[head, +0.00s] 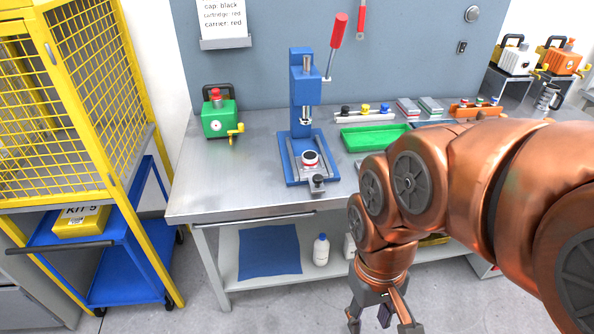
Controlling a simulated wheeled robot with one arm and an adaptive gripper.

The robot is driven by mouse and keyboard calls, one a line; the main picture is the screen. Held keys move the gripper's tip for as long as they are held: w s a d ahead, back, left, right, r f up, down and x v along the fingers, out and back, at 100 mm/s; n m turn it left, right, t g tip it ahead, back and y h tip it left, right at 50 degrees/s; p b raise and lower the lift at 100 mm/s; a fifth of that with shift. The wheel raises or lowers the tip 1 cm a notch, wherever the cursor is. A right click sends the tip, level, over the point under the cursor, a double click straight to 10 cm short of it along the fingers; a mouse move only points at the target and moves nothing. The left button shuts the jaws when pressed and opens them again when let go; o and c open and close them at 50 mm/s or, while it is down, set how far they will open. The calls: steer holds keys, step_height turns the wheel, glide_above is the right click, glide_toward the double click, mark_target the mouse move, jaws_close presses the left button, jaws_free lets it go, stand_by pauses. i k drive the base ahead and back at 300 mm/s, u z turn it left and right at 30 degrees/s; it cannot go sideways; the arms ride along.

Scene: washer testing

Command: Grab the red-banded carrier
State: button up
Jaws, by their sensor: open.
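The press's red-handled lever points up and right. My gripper (383,324) is at the bottom of the head view, in front of the workbench and pointing down. Its fingers are spread and nothing shows between them. It is well below and to the right of the carrier, touching neither carrier nor press.
The steel workbench (215,185) also holds a green machine (218,119) at left, a green tray (375,137) and an orange rack (474,109). A yellow cage (75,100) and blue cart (120,260) stand left. A bottle (321,250) stands on the lower shelf. My arm hides the bench's right part.

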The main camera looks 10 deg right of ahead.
mark_target(306, 163)
steer(key=u, duration=0.45)
steer(key=k, duration=1)
steer(key=u, duration=0.9)
steer(key=i, duration=1.9)
steer(key=z, duration=1.35)
steer(key=i, duration=0.6)
steer(key=z, duration=0.6)
